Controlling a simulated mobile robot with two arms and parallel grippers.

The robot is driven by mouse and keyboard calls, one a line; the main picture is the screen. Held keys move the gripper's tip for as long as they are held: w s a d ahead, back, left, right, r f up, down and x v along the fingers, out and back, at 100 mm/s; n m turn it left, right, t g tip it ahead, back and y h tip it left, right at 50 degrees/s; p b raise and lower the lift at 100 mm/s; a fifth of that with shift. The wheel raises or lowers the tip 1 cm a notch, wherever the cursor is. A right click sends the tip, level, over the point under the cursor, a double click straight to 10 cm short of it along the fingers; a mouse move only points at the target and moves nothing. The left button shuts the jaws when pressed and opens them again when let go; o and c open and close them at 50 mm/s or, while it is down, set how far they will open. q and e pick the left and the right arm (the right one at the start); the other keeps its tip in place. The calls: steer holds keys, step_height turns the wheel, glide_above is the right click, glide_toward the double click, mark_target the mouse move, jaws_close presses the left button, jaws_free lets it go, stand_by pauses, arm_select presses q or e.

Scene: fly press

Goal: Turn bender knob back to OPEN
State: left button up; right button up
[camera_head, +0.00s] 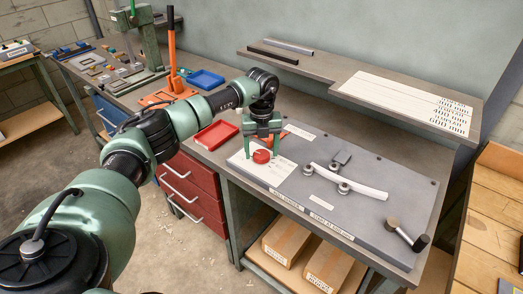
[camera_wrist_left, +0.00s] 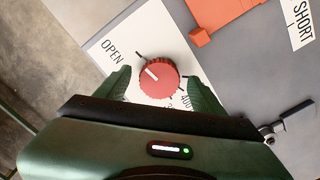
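The red bender knob (camera_head: 262,156) sits on a white dial plate (camera_head: 270,172) at the left end of the grey bender plate. In the left wrist view the knob (camera_wrist_left: 159,80) has a white mark on its upper left, pointing up-left, roughly toward the OPEN label (camera_wrist_left: 111,50). A 400 label shows at its lower right; other numbers are partly hidden. My left gripper (camera_head: 262,146) points down over the knob. In the wrist view its fingers (camera_wrist_left: 158,80) stand apart on either side of the knob, with small gaps visible. My right gripper is in neither view.
A bent pale tube (camera_head: 350,182) lies among the rollers right of the knob. A lever handle (camera_head: 408,236) is at the plate's right. A red tray (camera_head: 216,135) and blue tray (camera_head: 206,79) stand left of and behind the gripper. A raised shelf (camera_head: 330,68) runs behind.

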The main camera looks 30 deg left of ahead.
mark_target(261, 154)
arm_select(q)
step_height(261, 154, up, 7)
steer(key=shift+f+b, duration=0.15)
steer(key=shift+b, duration=0.85)
steer(key=shift+r, duration=0.55)
